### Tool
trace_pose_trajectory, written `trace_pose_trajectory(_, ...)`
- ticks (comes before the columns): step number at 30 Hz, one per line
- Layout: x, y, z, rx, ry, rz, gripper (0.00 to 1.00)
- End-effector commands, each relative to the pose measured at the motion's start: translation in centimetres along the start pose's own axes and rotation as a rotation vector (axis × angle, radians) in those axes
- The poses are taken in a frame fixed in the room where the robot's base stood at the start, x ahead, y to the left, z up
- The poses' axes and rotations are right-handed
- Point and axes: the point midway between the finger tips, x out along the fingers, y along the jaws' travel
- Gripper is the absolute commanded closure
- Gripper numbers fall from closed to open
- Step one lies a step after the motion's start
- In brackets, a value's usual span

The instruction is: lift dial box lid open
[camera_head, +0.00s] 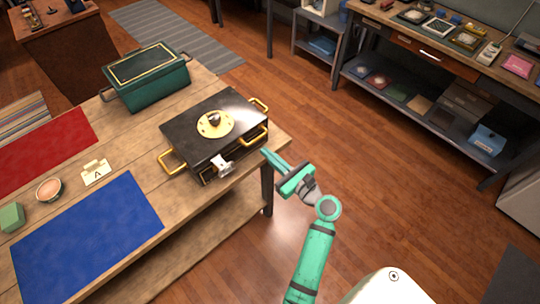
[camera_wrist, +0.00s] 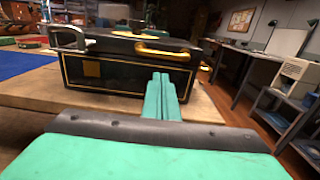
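The dial box (camera_head: 230,153) is a black box with gold handles, standing shut near the right end of the wooden table. Its lid (camera_head: 188,131) carries a round gold dial (camera_head: 215,123) with a dark knob. A silver latch (camera_head: 222,165) is on the front side; it also shows in the wrist view (camera_wrist: 68,36). My gripper (camera_head: 272,158) is just off the table's right edge, beside the box and apart from it. In the wrist view its two green fingers (camera_wrist: 162,95) lie close together with nothing seen between them, pointing toward the box's front and gold handle (camera_wrist: 160,50).
A green lidded box (camera_head: 147,80) stands behind left on the table (camera_head: 190,205). A blue mat (camera_head: 88,235), red mat (camera_head: 45,150), card marked A (camera_head: 96,172), small bowl (camera_head: 49,190) and green block (camera_head: 11,217) lie left. A loaded workbench (camera_head: 420,50) stands back right; floor between is clear.

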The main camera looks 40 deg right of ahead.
Motion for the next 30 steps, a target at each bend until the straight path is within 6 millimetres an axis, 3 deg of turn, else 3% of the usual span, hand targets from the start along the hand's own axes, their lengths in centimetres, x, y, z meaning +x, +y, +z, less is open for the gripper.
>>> trace_pose_trajectory(30,2.6,-0.1,0.0,-0.001,0.000,-0.001,1.00)
